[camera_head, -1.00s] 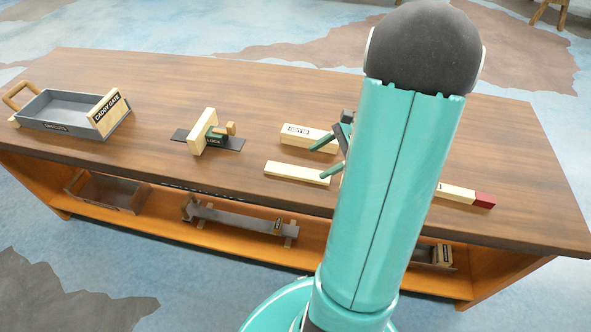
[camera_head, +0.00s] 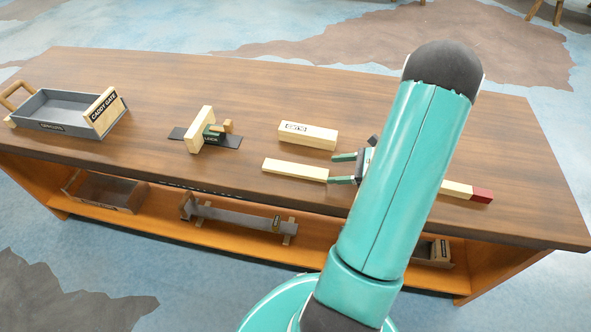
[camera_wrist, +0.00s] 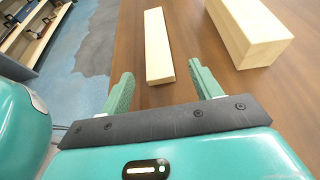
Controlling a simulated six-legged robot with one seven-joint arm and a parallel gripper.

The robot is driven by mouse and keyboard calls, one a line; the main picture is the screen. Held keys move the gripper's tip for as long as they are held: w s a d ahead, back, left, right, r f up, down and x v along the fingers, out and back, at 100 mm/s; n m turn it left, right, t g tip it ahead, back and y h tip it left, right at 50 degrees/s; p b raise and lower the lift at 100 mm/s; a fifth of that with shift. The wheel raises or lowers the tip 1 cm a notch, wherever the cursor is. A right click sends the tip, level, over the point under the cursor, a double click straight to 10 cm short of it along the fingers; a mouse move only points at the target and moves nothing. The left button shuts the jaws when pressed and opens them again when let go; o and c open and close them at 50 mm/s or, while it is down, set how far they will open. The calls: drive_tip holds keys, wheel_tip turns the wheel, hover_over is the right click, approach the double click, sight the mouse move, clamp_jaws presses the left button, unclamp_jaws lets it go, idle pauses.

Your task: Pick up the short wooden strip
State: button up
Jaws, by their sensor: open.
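A short, flat pale wooden strip (camera_head: 295,170) lies on the table near its front edge in the head view. It also shows in the wrist view (camera_wrist: 158,48), running away from me between the lines of my fingers. My gripper (camera_head: 343,168) is open and empty at the strip's right end, with its green fingers pointing left. In the wrist view my gripper's fingertips (camera_wrist: 157,82) straddle the line of the strip's near end. The strip appears clear of both fingers. I cannot tell the fingertips' exact height above the table.
A thicker labelled wooden block (camera_head: 308,135) lies just behind the strip and shows close to the right finger in the wrist view (camera_wrist: 247,32). A red-ended stick (camera_head: 468,191) lies to the right. A lock piece (camera_head: 207,133) and a grey caddy (camera_head: 62,112) stand left. The lower shelf (camera_head: 158,214) holds trays.

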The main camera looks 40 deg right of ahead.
sight(312, 172)
drive_tip(key=x, duration=0.6)
drive_tip(key=shift+w+a, duration=0.15)
drive_tip(key=shift+a, duration=0.2)
drive_tip(key=c, duration=1.1)
